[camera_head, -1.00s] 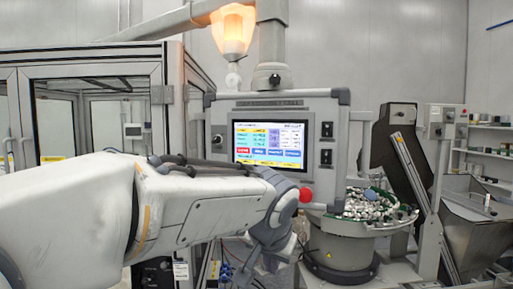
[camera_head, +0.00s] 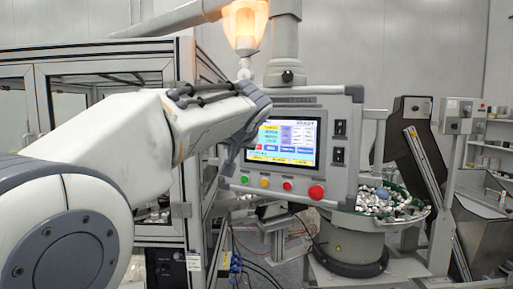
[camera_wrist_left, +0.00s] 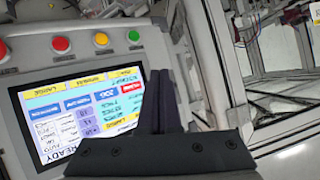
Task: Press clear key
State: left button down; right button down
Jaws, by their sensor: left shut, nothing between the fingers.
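The control panel (camera_head: 335,175) has a lit touchscreen (camera_head: 300,150) with coloured keys. The lettering is too small to tell which key is clear. My left gripper (camera_wrist_left: 160,73) is shut and empty, over the screen's edge; contact cannot be told. My right gripper is out of view.
Below the screen are a green button (camera_head: 244,180), a yellow button (camera_head: 264,183), a red button (camera_head: 287,186) and a large red mushroom button (camera_head: 317,192). A bowl feeder (camera_head: 350,245) stands right of the panel.

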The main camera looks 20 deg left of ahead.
pick_arm(q)
jog(key=shift+w, duration=0.1)
jog(key=w+d+p, duration=0.1)
jog(key=w+p, duration=0.3)
jog(key=w, duration=0.4)
jog(key=shift+w+d+p, duration=0.2)
jog(key=shift+w+p, duration=0.1)
jog(key=shift+p, duration=0.1)
dwell(1.8)
jog(key=shift+w+d, duration=0.1)
jog(key=shift+w, duration=0.3)
jog(key=shift+w, duration=0.25)
dwell(0.4)
dwell(0.3)
jog(key=shift+s+f+b, duration=0.1)
jog(key=shift+s+b, duration=0.2)
jog(key=shift+s, duration=0.4)
